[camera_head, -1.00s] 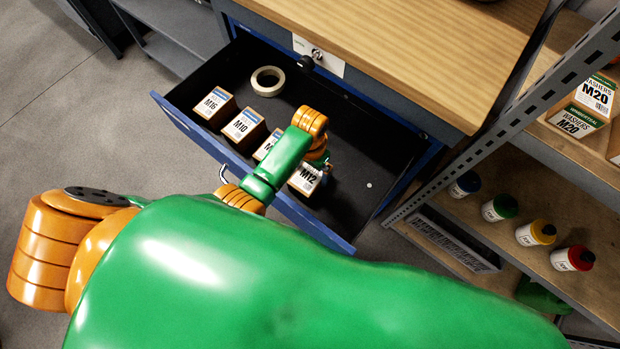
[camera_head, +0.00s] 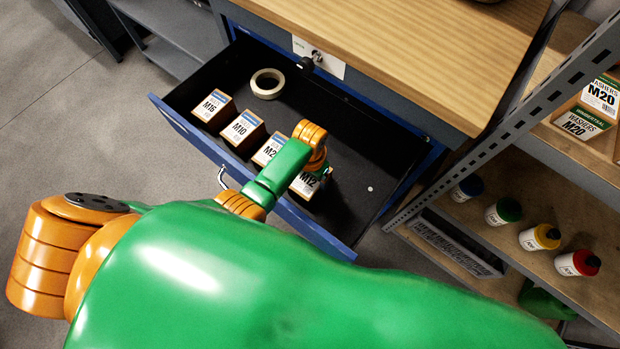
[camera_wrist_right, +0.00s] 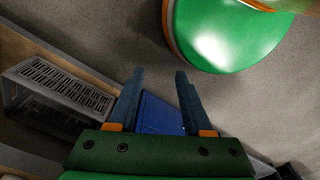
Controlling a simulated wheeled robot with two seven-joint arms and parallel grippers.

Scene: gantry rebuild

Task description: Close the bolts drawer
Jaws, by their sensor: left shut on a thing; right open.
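The bolts drawer (camera_head: 350,218) is blue-edged and dark inside, and stands pulled out of the cabinet below the wooden top. Its grey handle (camera_head: 221,178) is on the front, partly behind my arm. A row of boxes lies inside: M16 (camera_head: 212,106), M10 (camera_head: 242,130), one partly covered box reading M2 (camera_head: 269,149) and M12 (camera_head: 306,184). My left gripper (camera_head: 321,168) points down at the M12 box, shut on it; its fingertips are mostly hidden by the wrist. My right gripper (camera_wrist_right: 159,72) is open and empty in the right wrist view, with a blue panel (camera_wrist_right: 160,115) beyond its fingers.
A roll of tape (camera_head: 267,83) lies at the drawer's back. A shelf rack (camera_head: 480,150) with several bottles and washer boxes stands close on the right. A grey slotted tray (camera_wrist_right: 65,85) shows in the right wrist view. The floor (camera_head: 70,130) left of the drawer is clear.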

